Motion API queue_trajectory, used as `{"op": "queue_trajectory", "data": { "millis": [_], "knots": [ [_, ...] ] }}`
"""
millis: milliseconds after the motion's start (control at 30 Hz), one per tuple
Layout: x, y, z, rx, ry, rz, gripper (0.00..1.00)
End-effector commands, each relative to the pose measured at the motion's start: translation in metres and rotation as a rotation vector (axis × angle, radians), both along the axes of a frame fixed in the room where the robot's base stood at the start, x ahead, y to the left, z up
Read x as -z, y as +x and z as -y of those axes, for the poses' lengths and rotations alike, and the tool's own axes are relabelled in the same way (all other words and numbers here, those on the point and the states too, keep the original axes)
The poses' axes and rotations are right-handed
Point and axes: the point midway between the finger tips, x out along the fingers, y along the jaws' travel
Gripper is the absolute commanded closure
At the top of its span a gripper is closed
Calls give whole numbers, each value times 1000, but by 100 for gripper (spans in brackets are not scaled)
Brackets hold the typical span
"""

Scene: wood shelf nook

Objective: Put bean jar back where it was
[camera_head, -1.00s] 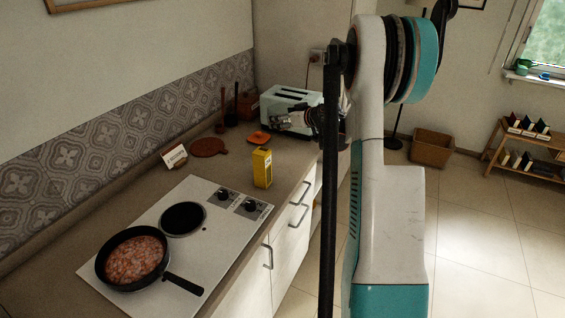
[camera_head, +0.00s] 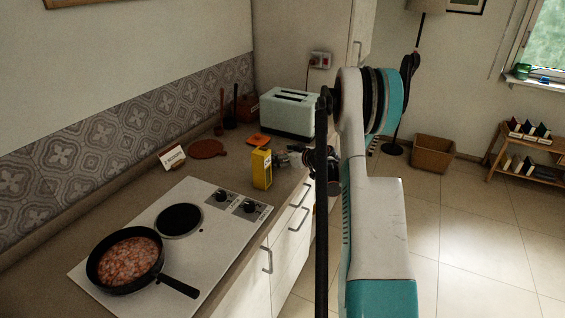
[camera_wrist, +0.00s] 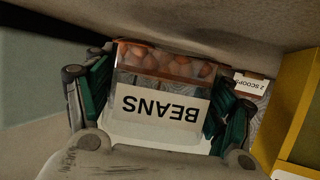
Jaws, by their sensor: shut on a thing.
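The bean jar (camera_wrist: 160,95) is clear, with reddish-brown beans and a white label reading BEANS upside down in the wrist view. My gripper (camera_wrist: 155,100) is shut on it, with dark green finger pads on its two sides. In the head view my gripper (camera_head: 283,159) is low over the counter, just right of a yellow box. The jar cannot be made out in the head view. Whether its base touches the counter cannot be told.
The yellow box (camera_head: 262,169) stands close to my gripper; it fills the right edge of the wrist view (camera_wrist: 296,110). A "2 scoops" card (camera_head: 172,157) leans near the tiled wall. A toaster (camera_head: 290,112) stands behind. A pan of food (camera_head: 125,262) sits on the hob (camera_head: 205,238).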

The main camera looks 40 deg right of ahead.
Motion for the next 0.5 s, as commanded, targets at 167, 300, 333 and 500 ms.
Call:
{"op": "queue_trajectory", "data": {
  "millis": [167, 300, 333, 500],
  "knots": [
    [23, 0, 0, 0, 1, 1, 68],
    [22, 0, 0, 0, 0, 1, 68],
    [22, 0, 0, 0, 0, 1, 68],
    [25, 0, 0, 0, 0, 1, 68]
  ]
}}
